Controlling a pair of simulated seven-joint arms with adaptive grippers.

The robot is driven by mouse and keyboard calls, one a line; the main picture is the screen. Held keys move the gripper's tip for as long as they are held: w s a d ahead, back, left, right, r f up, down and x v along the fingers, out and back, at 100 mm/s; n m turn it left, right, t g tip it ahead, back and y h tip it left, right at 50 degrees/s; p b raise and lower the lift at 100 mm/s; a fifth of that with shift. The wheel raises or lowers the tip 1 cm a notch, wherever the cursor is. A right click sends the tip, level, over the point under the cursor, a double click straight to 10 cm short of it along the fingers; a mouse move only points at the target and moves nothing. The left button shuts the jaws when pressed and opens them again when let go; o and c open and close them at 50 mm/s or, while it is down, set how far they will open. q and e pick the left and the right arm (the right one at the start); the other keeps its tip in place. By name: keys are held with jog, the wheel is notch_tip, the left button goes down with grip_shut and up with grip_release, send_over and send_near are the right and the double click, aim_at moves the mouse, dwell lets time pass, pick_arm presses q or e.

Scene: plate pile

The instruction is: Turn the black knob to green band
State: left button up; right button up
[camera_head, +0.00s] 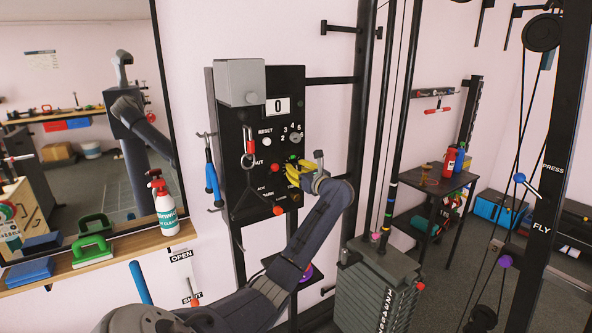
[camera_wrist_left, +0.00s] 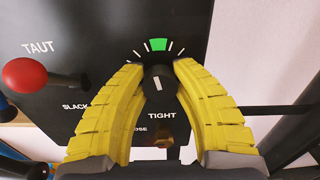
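The black knob (camera_wrist_left: 160,82) sits on the dark panel between my left gripper's yellow fingers (camera_wrist_left: 160,76) in the left wrist view. The fingertips lie close against both sides of the knob and appear to grip it. A short white line on the knob's face stands about upright. The green band (camera_wrist_left: 158,44) is just above the knob, with white ticks to either side. In the head view my left gripper (camera_head: 294,172) is at the panel's right side and hides the knob. My right gripper is not in view.
A red ball-ended lever (camera_wrist_left: 26,75) stands left of the fingers. A shelf (camera_head: 110,255) holds a spray bottle (camera_head: 163,205).

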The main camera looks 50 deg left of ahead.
pick_arm(q)
grip_shut()
jog(key=shift+r+m, duration=0.2)
jog(key=shift+m, duration=1)
jog(key=o, duration=0.8)
grip_release()
jog(key=shift+f, duration=0.1)
jog(key=shift+c, duration=0.2)
